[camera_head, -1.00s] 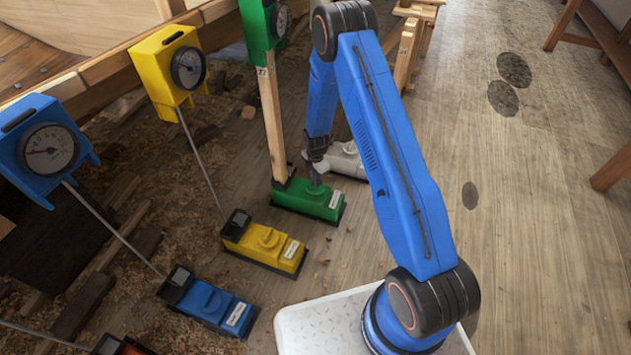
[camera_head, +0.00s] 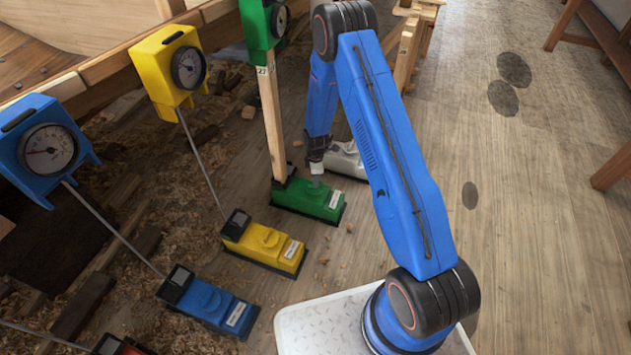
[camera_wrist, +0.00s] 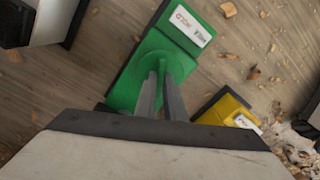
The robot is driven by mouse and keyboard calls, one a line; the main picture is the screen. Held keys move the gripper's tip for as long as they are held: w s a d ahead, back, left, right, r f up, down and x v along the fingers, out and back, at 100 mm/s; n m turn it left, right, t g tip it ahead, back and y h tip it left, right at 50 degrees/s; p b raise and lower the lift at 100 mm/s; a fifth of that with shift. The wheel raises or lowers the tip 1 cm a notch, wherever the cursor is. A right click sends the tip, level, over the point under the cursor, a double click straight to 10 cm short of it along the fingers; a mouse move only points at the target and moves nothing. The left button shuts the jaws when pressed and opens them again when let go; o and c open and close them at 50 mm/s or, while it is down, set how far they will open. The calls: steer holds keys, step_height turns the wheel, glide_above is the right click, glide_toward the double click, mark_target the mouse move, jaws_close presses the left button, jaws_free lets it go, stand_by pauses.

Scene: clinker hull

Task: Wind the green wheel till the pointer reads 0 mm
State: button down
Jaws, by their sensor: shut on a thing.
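The green jack base (camera_head: 309,200) stands on the floor, with a wooden post (camera_head: 271,125) rising from it to a green gauge head (camera_head: 263,22). The gauge's dial (camera_head: 279,20) is turned side-on and its pointer reading is too small to tell. In the wrist view the round green wheel (camera_wrist: 162,62) sits on top of the green base (camera_wrist: 138,72), which has a white label. My gripper (camera_wrist: 161,78) points down at the wheel, its two fingers close together on the wheel's raised grip, which they mostly hide. In the head view my gripper (camera_head: 316,178) is over the base.
A yellow jack (camera_head: 265,247) and a blue jack (camera_head: 210,303) stand to the left, with yellow (camera_head: 178,72) and blue (camera_head: 45,150) gauge heads. A grey jack (camera_head: 345,160) is just behind the green one.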

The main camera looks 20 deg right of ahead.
steer(key=m, duration=0.4)
steer(key=shift+m, duration=2.2)
steer(key=c, duration=1.8)
jaws_free()
steer(key=shift+c, duration=0.2)
step_height(320, 180, up, 18)
steer(key=shift+f, duration=0.25)
